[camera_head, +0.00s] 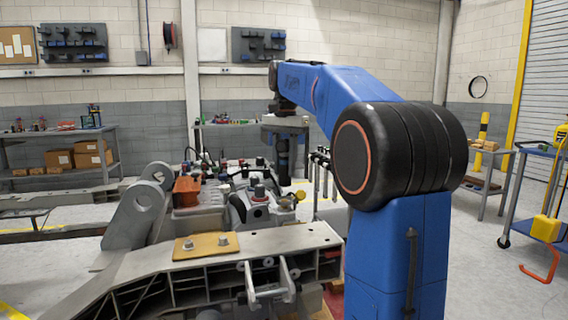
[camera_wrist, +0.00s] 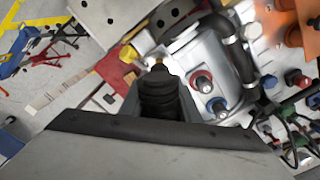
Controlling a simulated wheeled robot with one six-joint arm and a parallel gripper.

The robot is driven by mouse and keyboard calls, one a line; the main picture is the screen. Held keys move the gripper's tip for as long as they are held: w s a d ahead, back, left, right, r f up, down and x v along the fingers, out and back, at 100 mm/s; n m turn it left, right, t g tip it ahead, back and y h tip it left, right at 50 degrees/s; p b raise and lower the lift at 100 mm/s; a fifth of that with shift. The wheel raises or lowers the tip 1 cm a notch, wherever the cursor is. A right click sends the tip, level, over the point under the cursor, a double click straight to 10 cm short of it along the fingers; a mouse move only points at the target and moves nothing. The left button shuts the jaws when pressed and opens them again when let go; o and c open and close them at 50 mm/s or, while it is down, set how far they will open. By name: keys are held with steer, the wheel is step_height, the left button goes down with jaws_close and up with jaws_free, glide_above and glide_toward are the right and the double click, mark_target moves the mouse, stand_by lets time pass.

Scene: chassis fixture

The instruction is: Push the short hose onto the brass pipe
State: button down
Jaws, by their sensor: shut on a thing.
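My gripper (camera_head: 284,158) hangs pointing down over the chassis fixture, at the end of my blue arm. It is shut on a dark, ribbed piece that appears to be the short hose (camera_wrist: 159,92), seen just past my gripper's grey body in the wrist view. The fingertips are hard to make out. A brass-coloured part, which looks like the brass pipe (camera_head: 299,196), sticks out at the right of the grey casting, below and right of my gripper. A similar brass part (camera_wrist: 128,54) shows ahead and left of the hose in the wrist view. The hose looks apart from it.
The grey casting (camera_wrist: 203,55) carries red and blue caps, with a black hose (camera_wrist: 240,60) running across it. An orange block (camera_head: 187,191) and several small fittings crowd the chassis. A grey beam (camera_head: 240,242) with a tan plate crosses the front.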

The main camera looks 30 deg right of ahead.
mark_target(284, 178)
steer(key=shift+d+f, duration=0.1)
steer(key=shift+f, duration=1.4)
steer(key=shift+s+a, duration=0.1)
steer(key=shift+a, duration=0.3)
steer(key=shift+d+f, duration=0.1)
steer(key=shift+f, duration=1.25)
steer(key=shift+f, duration=0.6)
steer(key=c, duration=1.3)
jaws_free()
steer(key=shift+o, duration=0.2)
steer(key=shift+f, duration=0.1)
steer(key=shift+s, duration=0.15)
steer(key=shift+c, duration=0.2)
